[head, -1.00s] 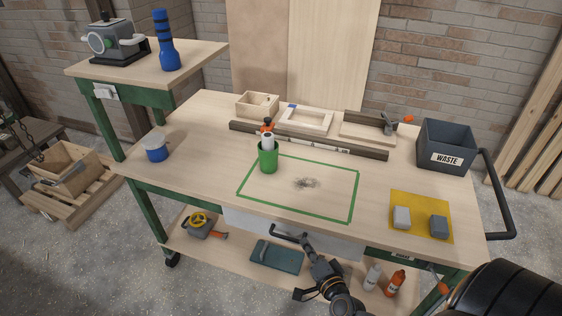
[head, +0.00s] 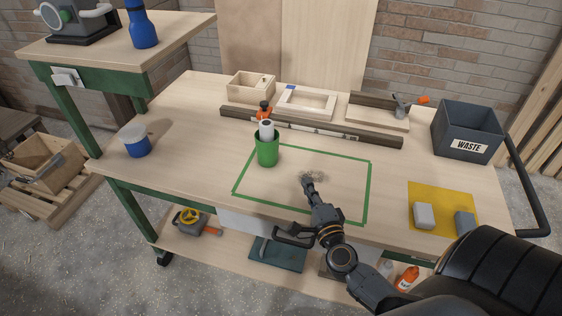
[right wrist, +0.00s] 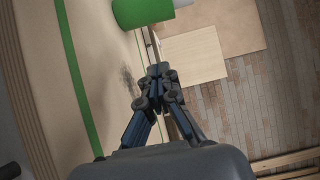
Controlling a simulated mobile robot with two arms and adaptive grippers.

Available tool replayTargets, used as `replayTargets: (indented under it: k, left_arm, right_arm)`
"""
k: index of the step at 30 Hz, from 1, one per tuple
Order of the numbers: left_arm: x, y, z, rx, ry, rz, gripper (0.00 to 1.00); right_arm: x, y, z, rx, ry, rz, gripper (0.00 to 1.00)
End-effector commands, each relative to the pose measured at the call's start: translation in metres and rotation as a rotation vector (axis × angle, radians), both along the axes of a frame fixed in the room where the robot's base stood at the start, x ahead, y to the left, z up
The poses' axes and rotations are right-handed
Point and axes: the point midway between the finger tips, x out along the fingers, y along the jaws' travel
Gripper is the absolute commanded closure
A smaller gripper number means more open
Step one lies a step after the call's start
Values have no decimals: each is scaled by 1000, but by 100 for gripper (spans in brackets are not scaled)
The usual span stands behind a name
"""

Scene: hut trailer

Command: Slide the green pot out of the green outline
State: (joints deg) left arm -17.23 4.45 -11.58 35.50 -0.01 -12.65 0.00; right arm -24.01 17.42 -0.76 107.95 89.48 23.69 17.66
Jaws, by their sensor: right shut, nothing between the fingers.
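The green pot (head: 267,153) stands upright at the far left corner of the green outline (head: 369,190) on the workbench and covers that corner. A white roll-like item (head: 266,130) sticks out of its top. The pot's side also shows at the top of the right wrist view (right wrist: 140,12). My right gripper (head: 308,178) is shut and empty, over the inside of the outline, to the right of the pot and nearer the front, apart from it. Its closed fingertips show in the right wrist view (right wrist: 158,70). My left gripper is not in view.
A blue tub (head: 135,142) stands at the left, with clear bench between. A grey waste bin (head: 467,130) and yellow mat (head: 455,196) are at the right.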

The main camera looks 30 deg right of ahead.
Motion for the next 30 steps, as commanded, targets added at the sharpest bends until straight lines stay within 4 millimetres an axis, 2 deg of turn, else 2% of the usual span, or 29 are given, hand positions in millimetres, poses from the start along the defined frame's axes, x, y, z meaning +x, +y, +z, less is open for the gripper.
replayTargets:
  k: [1,4,11,15,24,30]
  left_arm:
    - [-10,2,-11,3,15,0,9]
    - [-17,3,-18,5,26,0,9]
    - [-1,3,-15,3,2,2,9]
    - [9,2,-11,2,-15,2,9]
    - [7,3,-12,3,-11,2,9]
    - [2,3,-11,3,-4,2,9]
  right_arm:
    - [0,0,-10,0,0,0,100]
    - [0,0,-17,0,-1,0,100]
    - [14,-4,-16,-2,-1,1,100]
    - [39,-11,-15,-2,-4,1,100]
    - [99,-29,-16,-2,-3,1,100]
    - [123,-15,-17,-1,-1,0,100]
